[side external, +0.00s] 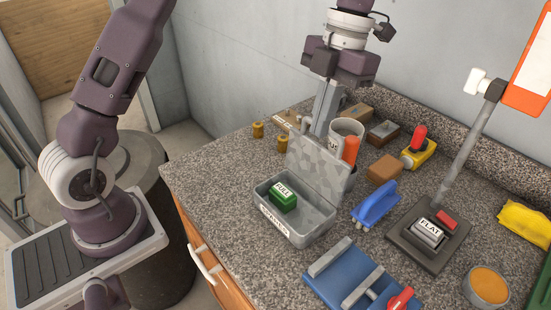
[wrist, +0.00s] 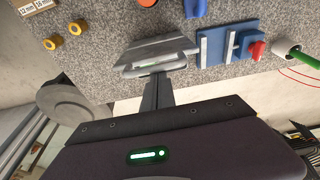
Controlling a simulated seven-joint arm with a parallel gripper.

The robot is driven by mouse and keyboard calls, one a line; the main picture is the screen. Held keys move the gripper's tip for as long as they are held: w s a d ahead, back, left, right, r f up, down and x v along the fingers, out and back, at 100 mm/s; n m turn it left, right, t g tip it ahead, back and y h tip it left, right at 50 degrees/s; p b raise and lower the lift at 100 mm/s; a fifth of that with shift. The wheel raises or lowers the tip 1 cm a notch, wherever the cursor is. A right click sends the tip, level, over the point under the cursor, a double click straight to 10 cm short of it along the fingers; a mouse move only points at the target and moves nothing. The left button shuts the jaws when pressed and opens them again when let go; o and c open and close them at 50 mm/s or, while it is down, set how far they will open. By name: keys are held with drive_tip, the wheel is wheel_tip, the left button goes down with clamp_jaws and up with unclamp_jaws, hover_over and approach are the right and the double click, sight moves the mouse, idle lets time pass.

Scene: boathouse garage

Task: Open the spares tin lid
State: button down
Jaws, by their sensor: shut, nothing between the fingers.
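The spares tin (side external: 262,222) is a grey metal box with a white label on its front, standing on the speckled worktop. Its lid (side external: 318,174) stands raised at the rear side, leaving the tin open. A green block with a white label (side external: 283,200) lies inside. My gripper (side external: 322,128) is shut and empty, pointing down just behind the lid's upper edge; whether it touches the lid I cannot tell.
A blue brush-like object (side external: 375,203), a blue vise-like fixture (side external: 335,274) and a dark stand base (side external: 428,238) are to the right. Worktop left of the tin is clear.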

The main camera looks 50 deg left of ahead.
drive_tip(key=shift+w, duration=0.1)
idle(0.4)
drive_tip(key=shift+w+r, duration=0.1)
drive_tip(key=shift+r, duration=0.05)
drive_tip(key=v, duration=0.6)
drive_tip(key=shift+r, duration=0.3)
drive_tip(key=s+a+r+n+t+y, duration=0.1)
drive_tip(key=s+a+n+t, duration=0.15)
drive_tip(key=s+n, duration=0.6)
drive_tip(key=s+a+r+n+t+y, duration=0.1)
drive_tip(key=s+a+r+n+t, duration=0.3)
drive_tip(key=n, duration=0.7)
drive_tip(key=s+a+f+n+t+h, duration=0.1)
drive_tip(key=s+f+n, duration=0.7)
drive_tip(key=n, duration=0.8)
drive_tip(key=s+a+h, duration=0.1)
drive_tip(key=s, duration=0.1)
drive_tip(key=shift+s+a+f+t, duration=0.2)
drive_tip(key=shift+s+a+t, duration=0.15)
drive_tip(key=shift+a, duration=0.05)
